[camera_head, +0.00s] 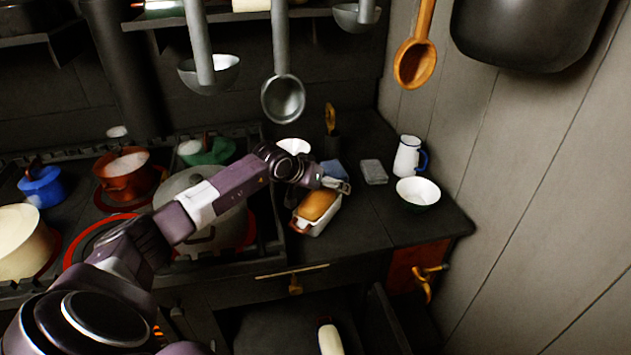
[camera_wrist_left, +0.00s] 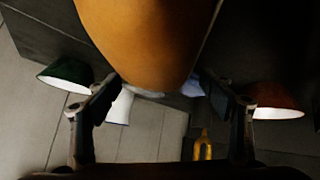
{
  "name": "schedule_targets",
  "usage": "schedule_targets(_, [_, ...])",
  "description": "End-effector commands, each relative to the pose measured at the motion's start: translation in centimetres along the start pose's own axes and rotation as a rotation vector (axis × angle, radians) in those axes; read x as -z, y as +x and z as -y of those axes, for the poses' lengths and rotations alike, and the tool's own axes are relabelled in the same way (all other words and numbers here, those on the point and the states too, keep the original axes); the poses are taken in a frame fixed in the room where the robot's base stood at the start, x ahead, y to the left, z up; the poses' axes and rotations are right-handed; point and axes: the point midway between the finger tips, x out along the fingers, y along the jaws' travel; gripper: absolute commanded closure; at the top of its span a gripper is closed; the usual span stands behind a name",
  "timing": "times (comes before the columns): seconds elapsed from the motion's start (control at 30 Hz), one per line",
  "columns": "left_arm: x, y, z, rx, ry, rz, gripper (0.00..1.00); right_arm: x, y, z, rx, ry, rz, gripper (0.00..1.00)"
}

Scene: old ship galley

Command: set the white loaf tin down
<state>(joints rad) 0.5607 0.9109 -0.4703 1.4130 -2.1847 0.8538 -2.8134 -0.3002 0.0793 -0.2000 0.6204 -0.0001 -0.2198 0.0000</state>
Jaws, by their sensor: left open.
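The white loaf tin (camera_head: 318,225) sits on the dark counter right of the stove, with a brown loaf (camera_head: 317,205) in it. My left gripper (camera_head: 338,186) is just above the tin's back right end. In the left wrist view the loaf (camera_wrist_left: 140,40) fills the top middle, and my left gripper (camera_wrist_left: 160,85) has its fingers spread wide on either side. The fingers hold nothing that I can see. Most of the tin is hidden by the loaf in that view. My right gripper is not in view.
On the counter stand a grey block (camera_head: 374,172), a white jug (camera_head: 408,156) with a blue handle and a white bowl (camera_head: 418,192). A blue item (camera_head: 333,170) lies behind the tin. Stove pots, including a large lidded one (camera_head: 185,185), stand left. Ladles (camera_head: 283,98) hang above.

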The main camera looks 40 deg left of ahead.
Motion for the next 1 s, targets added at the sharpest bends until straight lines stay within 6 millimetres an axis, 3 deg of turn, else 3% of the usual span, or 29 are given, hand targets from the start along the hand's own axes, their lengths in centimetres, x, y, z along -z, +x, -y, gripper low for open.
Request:
schedule_targets(0.3, [-0.2, -5.8, 0.2, 0.003, 0.005, 0.001, 0.25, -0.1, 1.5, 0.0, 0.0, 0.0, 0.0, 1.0])
schedule_targets(0.5, [-0.2, -8.5, 0.1, 0.003, 0.003, 0.001, 0.25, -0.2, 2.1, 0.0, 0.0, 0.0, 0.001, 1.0])
schedule_targets(0.7, [-0.1, -9.6, 0.0, 0.001, 0.002, 0.002, 0.25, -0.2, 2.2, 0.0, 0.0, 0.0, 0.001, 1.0])
schedule_targets(1.0, [-0.1, -9.8, -0.1, 0.0, 0.001, 0.002, 0.25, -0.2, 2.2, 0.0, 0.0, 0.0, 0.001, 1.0])
